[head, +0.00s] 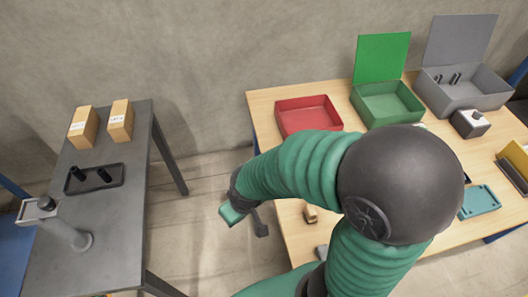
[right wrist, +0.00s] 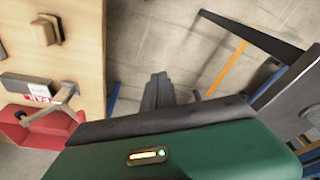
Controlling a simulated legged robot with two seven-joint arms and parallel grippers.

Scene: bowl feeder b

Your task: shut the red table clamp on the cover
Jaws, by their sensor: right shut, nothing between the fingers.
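A red body (right wrist: 38,127), which looks like the table clamp, shows at the left of the right wrist view by the wooden table's edge. A pale metal bar (right wrist: 66,98), perhaps its handle, stands out beside it, next to a flat grey piece (right wrist: 25,87) that may be the cover. I cannot tell whether the clamp is shut. In the head view my arm hides the red part; a bit of grey (head: 321,252) shows there. My right gripper (head: 261,229), also in the right wrist view (right wrist: 158,84), is shut and empty over the floor, apart from the clamp. My left gripper is not in view.
A wooden block (head: 310,213) lies near the wooden table's (head: 265,112) left edge. Red (head: 308,116), green (head: 388,103) and grey (head: 465,93) bins stand behind. The dark table (head: 105,215) at left holds boxes, a black tray and a grey stand. Floor is free between the tables.

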